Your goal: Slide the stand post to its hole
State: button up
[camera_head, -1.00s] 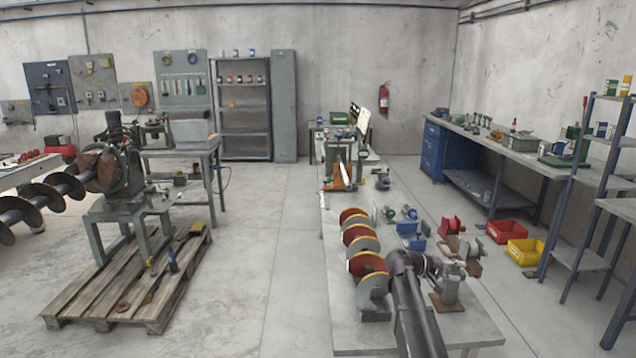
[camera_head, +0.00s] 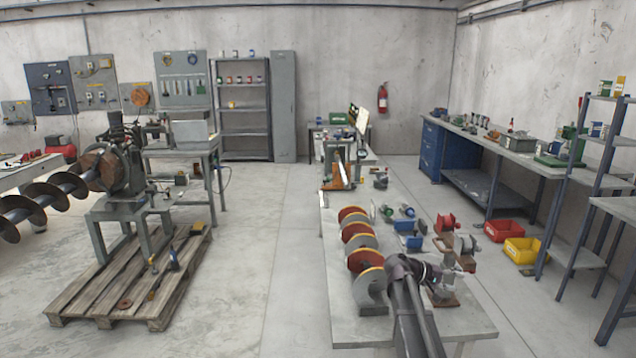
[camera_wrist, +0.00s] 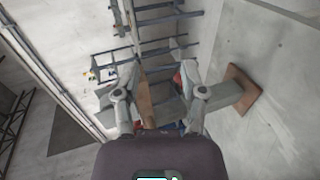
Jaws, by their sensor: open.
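A grey upright post on a brown base plate (camera_head: 442,299) stands near the front right of the bench; I take it to be the stand post. My gripper (camera_head: 452,270) is at this post in the head view and covers its upper part. In the wrist view my gripper (camera_wrist: 161,92) is open, with one finger on each side. The grey post (camera_wrist: 226,96) and its brown plate (camera_wrist: 243,88) show at the right finger, which partly hides them. I cannot tell whether the fingers touch the post. I cannot make out its hole.
Several red-and-grey auger discs (camera_head: 366,258) stand in a row left of my arm. A grey part (camera_head: 465,243), a red part (camera_head: 445,224) and a blue bin (camera_head: 408,242) sit behind my gripper. The bench's front corner (camera_head: 470,325) is bare. A yellow bin (camera_head: 522,250) is on the floor.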

jog(key=s+a+f+y+p, duration=0.3)
jog(key=s+a+y, duration=0.4)
jog(key=s+a, duration=0.4)
jog(key=s+a+f+y+p, duration=0.3)
jog(key=s+a+y, duration=0.4)
jog(key=s+a, duration=0.4)
jog(key=shift+s+a+f, duration=0.15)
jog(key=shift+s+f, duration=0.05)
jog(key=shift+s, duration=0.5)
jog(key=shift+a, duration=0.1)
dwell(1.2)
